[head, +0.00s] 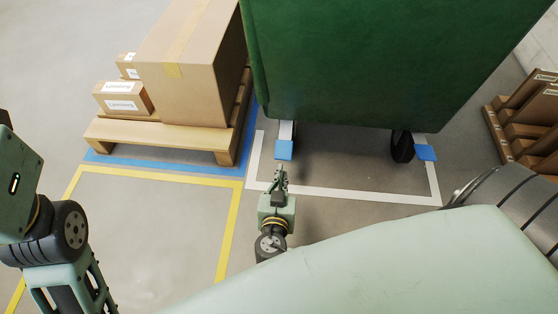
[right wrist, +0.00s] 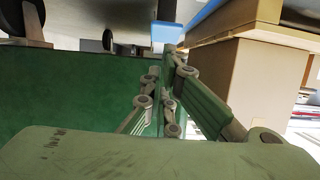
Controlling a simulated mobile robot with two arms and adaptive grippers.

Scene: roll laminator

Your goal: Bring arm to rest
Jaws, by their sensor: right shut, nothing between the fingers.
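My right gripper (head: 280,178) is in the middle of the head view, low over the floor, just below the left blue pad of the large green unit. Its fingers are together and hold nothing. In the right wrist view its finger links (right wrist: 168,100) are close together, with the green unit's face (right wrist: 70,95) beyond them on the left. I cannot tell whether the gripper touches the blue pad. My left arm shows at the left edge of the head view. Its gripper is not in view.
The large green unit (head: 390,60) stands on wheels with two blue pads (head: 284,150) at its foot. A wooden pallet (head: 150,133) with cardboard boxes (head: 190,70) stands to the left. More wooden pieces (head: 525,120) are stacked at the right. The yellow-outlined floor (head: 150,215) is clear.

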